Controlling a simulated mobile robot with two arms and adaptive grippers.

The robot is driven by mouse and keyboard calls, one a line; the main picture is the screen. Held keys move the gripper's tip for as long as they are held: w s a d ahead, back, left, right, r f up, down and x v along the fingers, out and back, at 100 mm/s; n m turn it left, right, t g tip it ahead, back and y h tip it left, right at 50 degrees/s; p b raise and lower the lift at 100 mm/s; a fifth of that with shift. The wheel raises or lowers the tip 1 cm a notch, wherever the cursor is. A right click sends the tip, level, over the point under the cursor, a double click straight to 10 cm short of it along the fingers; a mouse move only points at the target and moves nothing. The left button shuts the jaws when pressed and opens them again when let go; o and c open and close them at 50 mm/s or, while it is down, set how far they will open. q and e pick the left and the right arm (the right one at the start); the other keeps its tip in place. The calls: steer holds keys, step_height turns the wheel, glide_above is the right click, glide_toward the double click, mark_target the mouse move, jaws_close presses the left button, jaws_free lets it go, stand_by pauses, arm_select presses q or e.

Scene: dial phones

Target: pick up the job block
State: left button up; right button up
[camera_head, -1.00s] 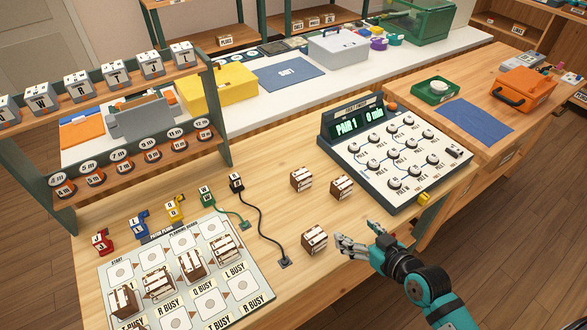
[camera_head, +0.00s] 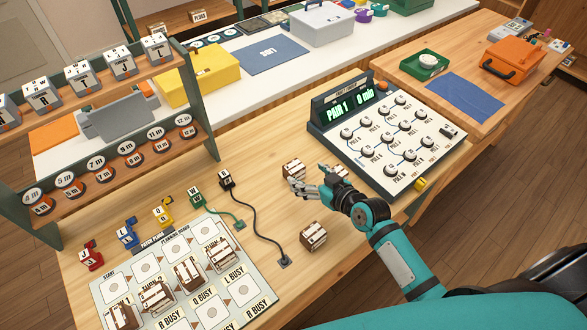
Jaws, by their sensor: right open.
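Loose brown-and-white job blocks lie on the wooden table. One job block (camera_head: 293,168) is at the back, just beyond my right gripper's fingertips. A nearer job block (camera_head: 313,236) sits in front of the gripper, apart from it. Another, partly hidden behind the gripper, is to its right. My right gripper (camera_head: 297,187) is open and empty, close to the back-left block; whether it touches it I cannot tell. Several more such blocks sit on the planning board (camera_head: 145,268). My left gripper is not in view.
The console with dials and a green display (camera_head: 350,112) stands behind and right of the gripper. A black cable (camera_head: 254,215) runs left of the loose blocks. A shelf rack (camera_head: 200,95) stands at the left. Bare table lies left of the back block.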

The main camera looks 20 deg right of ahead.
mark_target(299, 171)
steer(key=shift+x, duration=0.85)
steer(key=shift+w+a+f, duration=0.25)
steer(key=shift+w+f, duration=0.05)
steer(key=shift+w, duration=0.3)
steer(key=x, duration=0.4)
steer(key=shift+w+a+f, duration=0.1)
steer(key=shift+w+f, duration=0.15)
steer(key=shift+f, duration=0.15)
steer(key=shift+c, duration=0.5)
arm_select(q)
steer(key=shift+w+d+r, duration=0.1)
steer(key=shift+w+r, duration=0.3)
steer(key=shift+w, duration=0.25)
arm_select(e)
steer(key=c, duration=1.2)
steer(key=shift+r, duration=0.1)
